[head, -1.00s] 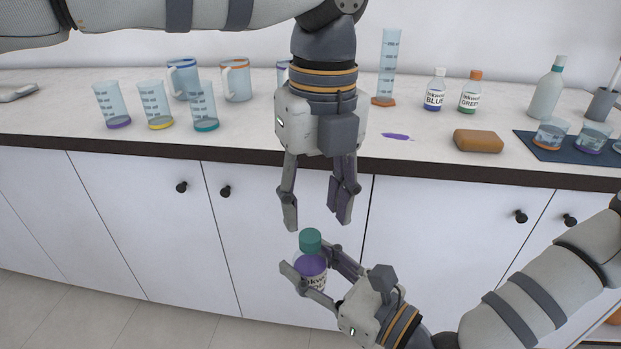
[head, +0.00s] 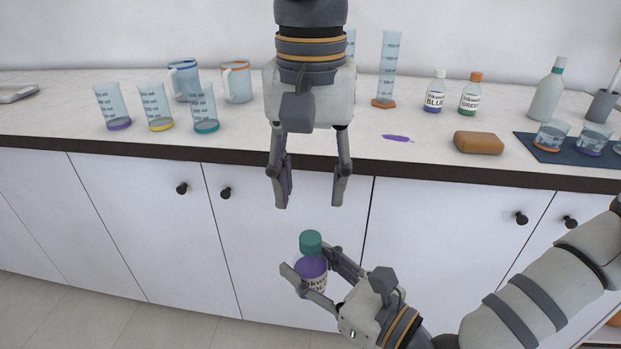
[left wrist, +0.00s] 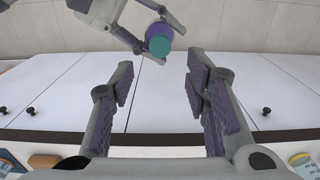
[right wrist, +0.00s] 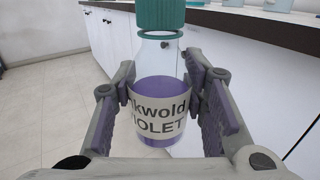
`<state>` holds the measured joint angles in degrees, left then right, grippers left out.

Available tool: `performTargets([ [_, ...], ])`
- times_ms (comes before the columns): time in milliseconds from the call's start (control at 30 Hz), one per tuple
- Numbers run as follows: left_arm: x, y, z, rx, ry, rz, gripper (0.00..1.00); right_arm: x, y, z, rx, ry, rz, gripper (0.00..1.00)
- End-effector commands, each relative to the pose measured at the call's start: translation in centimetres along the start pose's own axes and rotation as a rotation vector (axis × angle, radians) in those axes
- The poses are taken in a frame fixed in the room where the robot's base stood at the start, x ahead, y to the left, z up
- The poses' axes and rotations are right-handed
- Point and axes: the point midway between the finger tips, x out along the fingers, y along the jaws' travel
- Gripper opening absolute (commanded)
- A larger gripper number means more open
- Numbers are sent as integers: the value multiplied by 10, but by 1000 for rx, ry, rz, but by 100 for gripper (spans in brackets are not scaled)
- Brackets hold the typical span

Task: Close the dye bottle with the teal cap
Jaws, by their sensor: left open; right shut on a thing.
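The dye bottle (head: 311,268), with violet liquid and a label reading VIOLET in the right wrist view (right wrist: 160,108), is held upright in front of the counter. My right gripper (head: 308,284) is shut on its body. The teal cap (head: 310,243) sits on top of the bottle's neck; it also shows in the right wrist view (right wrist: 158,14). I cannot tell how tightly it is seated. My left gripper (head: 309,205) is open and empty, pointing down above the cap and apart from it. The cap shows beyond its fingers in the left wrist view (left wrist: 159,45).
On the counter (head: 300,135) stand beakers (head: 158,105), mugs (head: 236,82), a measuring cylinder (head: 389,68), a blue bottle (head: 434,92), a green bottle (head: 470,95) and a brown block (head: 478,142). A purple smear (head: 397,138) marks the counter. The counter's front edge runs behind my left gripper.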

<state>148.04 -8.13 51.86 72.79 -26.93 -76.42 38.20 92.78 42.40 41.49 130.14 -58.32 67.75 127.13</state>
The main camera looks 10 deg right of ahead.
Motion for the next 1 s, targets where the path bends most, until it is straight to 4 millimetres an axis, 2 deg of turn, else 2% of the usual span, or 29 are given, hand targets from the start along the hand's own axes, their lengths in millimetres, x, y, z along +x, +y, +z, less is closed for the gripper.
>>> performTargets([
  [167, 4, 0, 0, 3, -2, -1, 43, 0, 0, 0, 0, -1, 0, 0],
  [267, 16, 0, 0, 4, -4, 0, 43, 0, 0, 0, 0, -1, 0, 0],
  [500, 57, 0, 1, 4, -4, 0, 43, 0, 0, 0, 0, -1, 0, 0],
  [633, 72, 0, 0, 3, -3, 0, 43, 0, 0, 0, 0, -1, 0, 0],
  [767, 79, 0, 0, 4, 0, 0, 43, 0, 0, 1, 0, -1, 0, 0],
  [1000, 80, 0, 0, 4, 0, 0, 43, 0, 0, 1, 0, -1, 0, 0],
])
